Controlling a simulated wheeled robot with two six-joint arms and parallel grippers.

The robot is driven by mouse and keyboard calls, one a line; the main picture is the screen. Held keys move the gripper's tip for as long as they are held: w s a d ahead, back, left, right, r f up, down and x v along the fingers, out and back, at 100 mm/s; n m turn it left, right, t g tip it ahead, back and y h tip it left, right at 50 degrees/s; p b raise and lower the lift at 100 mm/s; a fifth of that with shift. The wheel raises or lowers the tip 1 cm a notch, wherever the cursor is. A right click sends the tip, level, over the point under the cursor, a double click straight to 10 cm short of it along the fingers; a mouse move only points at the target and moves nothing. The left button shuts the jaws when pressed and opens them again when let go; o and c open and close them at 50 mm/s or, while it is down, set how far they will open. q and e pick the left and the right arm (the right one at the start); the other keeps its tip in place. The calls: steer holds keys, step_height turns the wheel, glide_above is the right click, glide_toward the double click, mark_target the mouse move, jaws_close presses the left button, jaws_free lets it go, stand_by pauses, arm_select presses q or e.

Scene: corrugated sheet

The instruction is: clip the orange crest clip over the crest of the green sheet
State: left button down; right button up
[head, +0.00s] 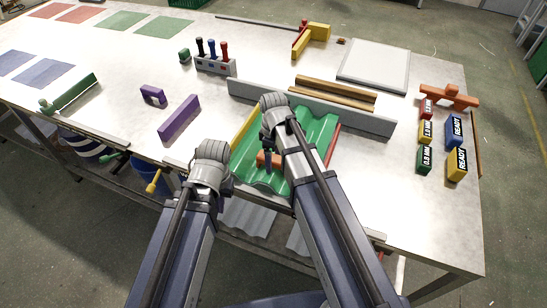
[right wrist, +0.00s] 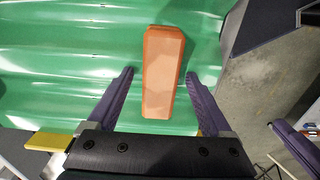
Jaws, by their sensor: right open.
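The green corrugated sheet (head: 312,130) lies on the near part of the bench, its ridges running away from me. The orange crest clip (head: 268,159) is on or just above the sheet. In the right wrist view the clip (right wrist: 162,75) is a long block between the two fingers of my right gripper (right wrist: 160,74). Those fingers are open, with a gap on each side of the clip. Whether the clip sits on a crest is hidden. My left gripper (head: 210,165) is at the sheet's near left; its fingers are hidden behind its wrist.
A grey rail (head: 372,121) with wooden strips (head: 330,94) stands behind the sheet. Yellow (head: 246,127) and red (head: 332,145) strips flank it. Purple blocks (head: 178,116) lie left, and labelled blocks (head: 457,163) right.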

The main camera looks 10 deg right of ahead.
steer(key=shift+r, duration=0.1)
step_height(320, 180, up, 8)
steer(key=p, duration=0.8)
steer(key=shift+f, duration=0.2)
steer(key=shift+s+a, duration=0.1)
steer(key=s+a+m, duration=0.3)
steer(key=s, duration=0.4)
steer(key=s+a+m+h, duration=0.1)
steer(key=s+a+m, duration=0.2)
steer(key=s, duration=0.4)
steer(key=shift+a+m, duration=0.2)
steer(key=shift+m, duration=0.5)
